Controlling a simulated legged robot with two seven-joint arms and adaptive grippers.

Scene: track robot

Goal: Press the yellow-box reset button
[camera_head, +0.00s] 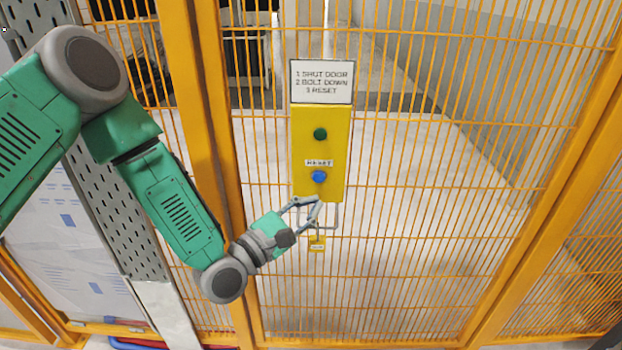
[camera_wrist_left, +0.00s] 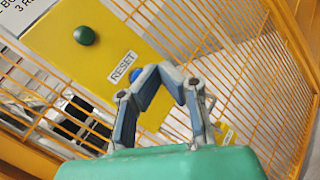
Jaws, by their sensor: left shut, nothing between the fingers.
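The yellow box (camera_head: 335,150) is mounted on the orange mesh fence. It carries a green button (camera_head: 320,134) above and a blue button (camera_head: 319,177) under a RESET label (camera_head: 319,163). My left gripper (camera_head: 317,200) is shut and empty, with its fingertips just below the blue button. In the left wrist view, the yellow box (camera_wrist_left: 75,50) and green button (camera_wrist_left: 84,36) show clearly. The blue button (camera_wrist_left: 135,74) is partly hidden behind my left fingertips (camera_wrist_left: 166,75). I cannot tell whether the fingertips touch it. My right gripper is not in view.
A sign (camera_head: 321,82) above the box reads shut door, bolt down, reset. A small yellow tag (camera_head: 317,246) hangs below the box beside a grey wire-like loop (camera_head: 334,216). An orange post (camera_head: 212,130) stands to the left, close to my left arm.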

